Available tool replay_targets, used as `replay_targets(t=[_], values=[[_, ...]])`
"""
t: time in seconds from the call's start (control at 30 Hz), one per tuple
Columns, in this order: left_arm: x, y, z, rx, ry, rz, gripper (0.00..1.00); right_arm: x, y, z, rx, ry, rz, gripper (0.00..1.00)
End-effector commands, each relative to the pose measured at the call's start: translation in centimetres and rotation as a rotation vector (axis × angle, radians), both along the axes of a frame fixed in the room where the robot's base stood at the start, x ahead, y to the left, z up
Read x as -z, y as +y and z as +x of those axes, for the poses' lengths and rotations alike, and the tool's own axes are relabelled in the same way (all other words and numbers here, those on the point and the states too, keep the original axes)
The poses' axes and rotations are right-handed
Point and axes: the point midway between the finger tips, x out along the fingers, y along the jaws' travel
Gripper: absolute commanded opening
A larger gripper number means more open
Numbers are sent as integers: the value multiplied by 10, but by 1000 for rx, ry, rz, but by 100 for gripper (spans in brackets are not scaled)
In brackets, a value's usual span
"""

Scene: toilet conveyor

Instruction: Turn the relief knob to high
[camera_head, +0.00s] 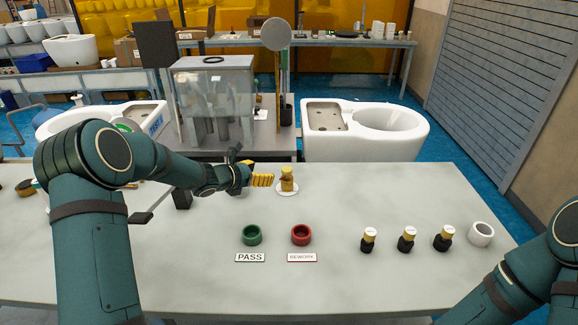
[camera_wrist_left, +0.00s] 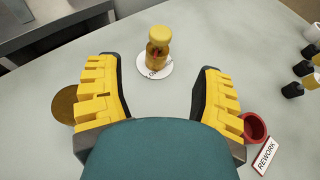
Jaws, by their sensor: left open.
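The relief valve is a small brass-yellow piece with a rounded knob (camera_head: 287,171) on top; it stands upright on a white round dial plate (camera_head: 287,194) on the table. In the left wrist view the knob (camera_wrist_left: 158,34) is ahead of the fingers, with a red mark below it and partly hidden lettering on the dial plate (camera_wrist_left: 153,73). My left gripper (camera_head: 262,180) is open and empty, just left of the valve and apart from it. Its yellow ridged fingers (camera_wrist_left: 156,80) are spread wide. My right gripper is out of view.
A green ring (camera_head: 251,236) with a PASS label and a red ring (camera_head: 301,236) with a REWORK label are in front of the valve. Several black-and-brass pieces (camera_head: 407,240) and a white ring (camera_head: 481,234) stand at the right.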

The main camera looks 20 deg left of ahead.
Motion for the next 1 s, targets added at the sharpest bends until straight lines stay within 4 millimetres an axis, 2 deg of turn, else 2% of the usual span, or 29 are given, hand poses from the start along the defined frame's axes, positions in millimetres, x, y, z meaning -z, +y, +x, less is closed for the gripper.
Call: replay_targets(t=[0.4, 0.6, 0.8, 1.0], values=[[31, -37, 63, 2, 0, -2, 67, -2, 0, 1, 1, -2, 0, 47], [42, -50, 88, 1, 0, -3, 67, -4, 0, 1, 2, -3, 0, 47], [47, -57, 100, 1, 0, -2, 67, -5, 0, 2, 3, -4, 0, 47], [49, -57, 103, 0, 0, -1, 67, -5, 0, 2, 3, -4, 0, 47]])
